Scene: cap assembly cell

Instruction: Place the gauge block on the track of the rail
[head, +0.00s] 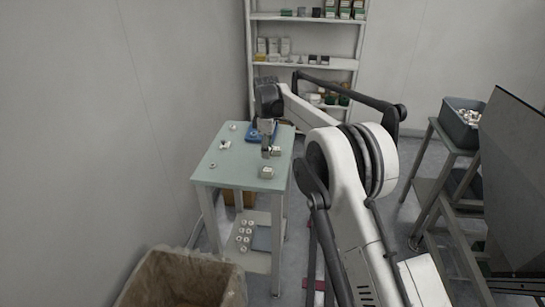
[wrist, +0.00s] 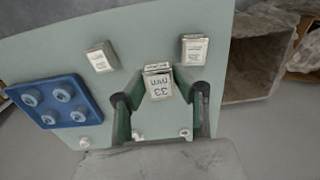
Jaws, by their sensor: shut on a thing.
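My gripper (wrist: 160,90) is shut on a pale metal gauge block (wrist: 158,82) marked "33 mm", held between its two fingertips in the wrist view. In the head view my gripper (head: 266,145) points down over the right part of the green table (head: 235,168). From there I cannot clearly tell the held block from the blocks near it. Two similar blocks, one left (wrist: 102,57) and one right (wrist: 194,49), stand on the table apart from my fingers. I cannot make out a rail or its track for certain.
A blue plate with several round pegs (wrist: 75,87) lies on the table. Small parts lie near its left edge (head: 225,145). A lower shelf (head: 259,257) holds several round parts. A brown-lined bin (head: 150,280) stands in front. Stocked shelves (head: 305,63) stand behind.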

